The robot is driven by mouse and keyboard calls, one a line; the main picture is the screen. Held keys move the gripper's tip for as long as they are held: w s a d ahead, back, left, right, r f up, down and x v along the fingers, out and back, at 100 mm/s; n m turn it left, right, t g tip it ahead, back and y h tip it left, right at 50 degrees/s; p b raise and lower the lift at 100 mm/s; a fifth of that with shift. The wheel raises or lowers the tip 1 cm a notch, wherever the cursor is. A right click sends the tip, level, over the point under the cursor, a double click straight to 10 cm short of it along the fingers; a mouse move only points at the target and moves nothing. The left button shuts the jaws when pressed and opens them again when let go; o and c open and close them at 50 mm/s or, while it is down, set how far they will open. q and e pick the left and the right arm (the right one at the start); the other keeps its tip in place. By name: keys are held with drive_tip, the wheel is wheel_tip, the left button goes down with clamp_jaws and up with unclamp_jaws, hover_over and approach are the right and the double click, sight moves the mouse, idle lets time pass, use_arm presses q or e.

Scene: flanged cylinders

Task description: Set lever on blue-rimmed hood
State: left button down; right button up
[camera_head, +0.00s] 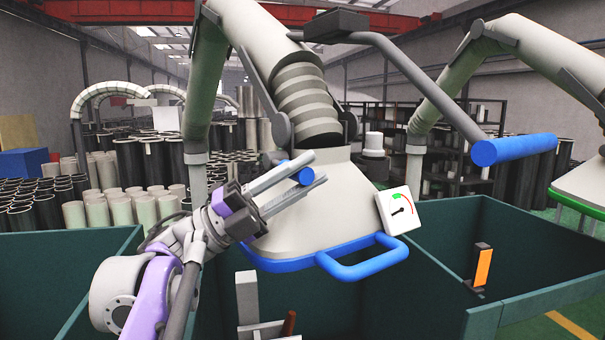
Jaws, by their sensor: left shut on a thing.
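The blue-rimmed hood (330,205) hangs in the middle, a pale cone under a ribbed duct, with a blue loop handle (362,258) at its front. A grey lever (425,85) runs from a dark block near the top down to the right and ends in a thick blue grip (513,149). My left gripper (296,182) is in front of the hood's upper left side, shut on a short blue cylinder (304,176). What this cylinder joins is mostly hidden by the fingers. My right gripper is not in view.
A white gauge (398,211) with a needle sits on the hood's right side. Green-walled bins (425,295) stand below. An orange plate (482,268) is on the right bin. Another duct arm (455,75) and a green-rimmed hood (585,185) are at right.

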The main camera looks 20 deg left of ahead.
use_arm(q)
drive_tip(key=c, duration=0.6)
unclamp_jaws()
drive_tip(key=shift+a, duration=0.1)
drive_tip(key=shift+s+a+f, duration=0.1)
drive_tip(key=shift+a+f, duration=0.15)
drive_tip(key=shift+f, duration=0.05)
drive_tip(key=b+v, duration=0.2)
drive_tip(key=v, duration=0.8)
drive_tip(key=shift+s+r, duration=0.15)
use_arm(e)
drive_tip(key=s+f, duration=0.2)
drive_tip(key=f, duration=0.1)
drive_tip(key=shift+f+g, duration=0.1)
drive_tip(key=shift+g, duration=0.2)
